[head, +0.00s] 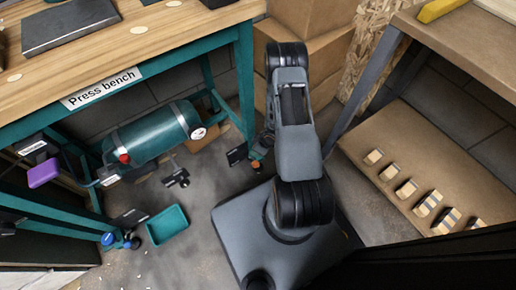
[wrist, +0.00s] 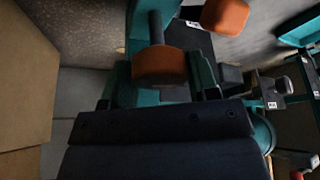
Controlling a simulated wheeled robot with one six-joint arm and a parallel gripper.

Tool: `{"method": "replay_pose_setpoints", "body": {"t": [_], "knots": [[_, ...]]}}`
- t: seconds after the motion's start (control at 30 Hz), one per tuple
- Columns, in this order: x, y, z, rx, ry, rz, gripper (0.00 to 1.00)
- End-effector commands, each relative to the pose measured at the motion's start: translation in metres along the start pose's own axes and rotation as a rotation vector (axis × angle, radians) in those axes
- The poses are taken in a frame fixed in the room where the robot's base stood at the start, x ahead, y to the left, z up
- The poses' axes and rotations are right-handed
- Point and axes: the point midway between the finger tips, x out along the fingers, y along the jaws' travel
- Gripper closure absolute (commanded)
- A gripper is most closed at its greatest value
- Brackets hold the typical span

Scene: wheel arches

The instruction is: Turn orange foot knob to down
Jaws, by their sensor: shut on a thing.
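The orange foot knob (wrist: 160,68) sits between the two fingers of my gripper (wrist: 162,75) in the wrist view, and the fingers are shut on it. A dark round stem runs from the knob towards the top of the picture. In the head view the orange knob (head: 256,164) shows small at the foot of the press bench's right leg, beside a dark plate. My gripper (head: 262,146) is down at that foot, partly hidden by my arm. I cannot read the knob's setting.
A second orange part (wrist: 225,15) is close by in the wrist view. A green tank (head: 152,134) lies under the press bench (head: 150,68). A teal tray (head: 167,225) and a blue foot knob (head: 107,239) are at left. Cardboard boxes (head: 328,52) stand behind my arm.

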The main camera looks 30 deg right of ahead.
Motion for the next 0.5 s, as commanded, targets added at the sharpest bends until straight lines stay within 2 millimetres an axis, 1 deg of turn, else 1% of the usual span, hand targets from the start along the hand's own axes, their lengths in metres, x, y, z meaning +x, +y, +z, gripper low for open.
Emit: {"method": "replay_pose_setpoints", "body": {"t": [0.23, 0.5], "knots": [[0.0001, 0.0004, 0.0006, 0.061, -0.002, 0.025, 0.69], [-0.0003, 0.0008, 0.0004, 0.074, -0.002, 0.031, 0.69]]}}
